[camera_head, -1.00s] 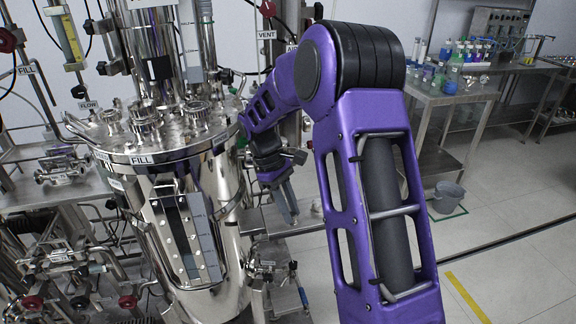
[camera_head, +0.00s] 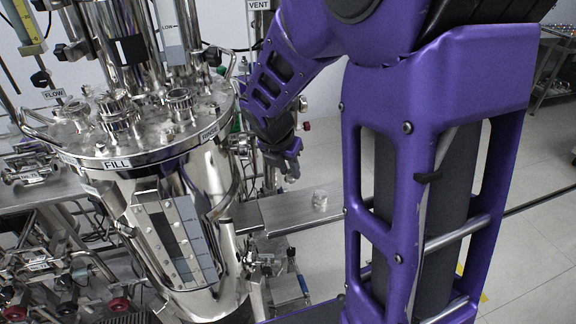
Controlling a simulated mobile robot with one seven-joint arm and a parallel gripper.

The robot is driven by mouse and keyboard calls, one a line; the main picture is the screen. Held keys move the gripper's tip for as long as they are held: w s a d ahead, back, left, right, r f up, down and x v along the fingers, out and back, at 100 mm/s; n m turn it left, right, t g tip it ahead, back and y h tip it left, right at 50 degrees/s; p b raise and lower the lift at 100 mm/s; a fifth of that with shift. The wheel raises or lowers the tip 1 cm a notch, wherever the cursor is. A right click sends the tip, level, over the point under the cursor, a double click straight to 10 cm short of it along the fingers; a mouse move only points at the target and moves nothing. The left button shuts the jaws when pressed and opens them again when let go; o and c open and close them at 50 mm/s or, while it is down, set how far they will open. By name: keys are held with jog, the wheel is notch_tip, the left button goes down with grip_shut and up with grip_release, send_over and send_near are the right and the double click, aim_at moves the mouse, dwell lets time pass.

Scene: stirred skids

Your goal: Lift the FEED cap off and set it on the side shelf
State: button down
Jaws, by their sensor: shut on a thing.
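My gripper (camera_head: 291,176) is to the right of the steel vessel (camera_head: 150,172), above the side shelf (camera_head: 275,212). It is shut on a small grey piece that shows only partly at its tips. This may be the FEED cap, but its shape is too small to tell. The vessel lid (camera_head: 150,140) carries several ports with metal caps (camera_head: 180,100). The front label reads FILL (camera_head: 117,163). I can read no FEED label. A small pale cylindrical piece (camera_head: 319,200) stands on the side shelf, to the right of and below my gripper, apart from it.
A VENT label (camera_head: 259,5) hangs on a pipe behind my arm. Pipework and valves (camera_head: 65,275) crowd the lower left. The shelf is bare around the pale piece. My purple arm hides much of the right side. Open floor (camera_head: 535,240) shows at far right.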

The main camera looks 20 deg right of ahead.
notch_tip(320, 180, down, 9)
jog(key=b, duration=0.8)
jog(key=shift+b, duration=0.35)
jog(key=shift+f+b, duration=0.35)
jog(key=shift+f, duration=0.4)
jog(key=c, duration=0.6)
grip_release()
jog(key=p+v, duration=0.6)
jog(key=v, duration=0.1)
jog(key=shift+w, duration=0.1)
